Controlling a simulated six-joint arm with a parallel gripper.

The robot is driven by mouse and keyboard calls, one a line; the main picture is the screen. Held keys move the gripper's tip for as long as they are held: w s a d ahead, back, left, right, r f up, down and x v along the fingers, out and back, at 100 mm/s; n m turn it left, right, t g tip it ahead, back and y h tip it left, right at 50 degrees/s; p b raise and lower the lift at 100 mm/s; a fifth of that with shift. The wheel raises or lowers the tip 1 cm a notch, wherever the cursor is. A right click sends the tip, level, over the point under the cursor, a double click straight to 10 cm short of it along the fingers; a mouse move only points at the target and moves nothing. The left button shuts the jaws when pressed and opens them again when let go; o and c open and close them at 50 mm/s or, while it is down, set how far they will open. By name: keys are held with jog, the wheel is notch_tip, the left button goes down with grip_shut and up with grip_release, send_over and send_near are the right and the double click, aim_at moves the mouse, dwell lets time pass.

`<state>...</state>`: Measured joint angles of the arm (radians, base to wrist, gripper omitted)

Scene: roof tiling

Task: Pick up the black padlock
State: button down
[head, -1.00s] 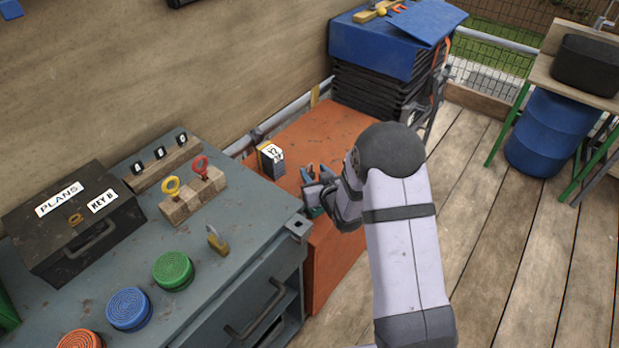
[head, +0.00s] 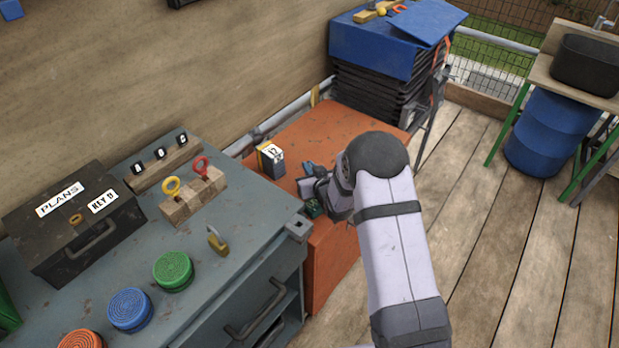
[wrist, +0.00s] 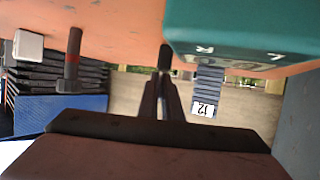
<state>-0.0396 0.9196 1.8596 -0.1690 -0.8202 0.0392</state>
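My gripper (wrist: 165,82) is over the orange surface in the head view, mostly hidden by my wrist and arm. In the wrist view its two fingers come together at their tips, with a small dark piece (wrist: 165,57) right at the tips; I cannot tell whether it is held. I cannot clearly make out a black padlock. A brass-coloured padlock with a grey shackle (head: 217,241) stands on the grey bench in the head view, well left of my gripper.
A dark block labelled 12 (head: 271,160) stands on the orange surface (head: 330,130); it also shows in the wrist view (wrist: 207,85). A green box (wrist: 240,30) is close beside my fingers. A black PLANS box (head: 70,222) and coloured round discs (head: 173,270) occupy the grey bench (head: 235,215).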

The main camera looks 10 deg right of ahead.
dwell(0.3)
notch_tip(320, 180, up, 10)
jog(key=shift+r, duration=0.1)
dwell(0.5)
jog(key=shift+p, duration=0.3)
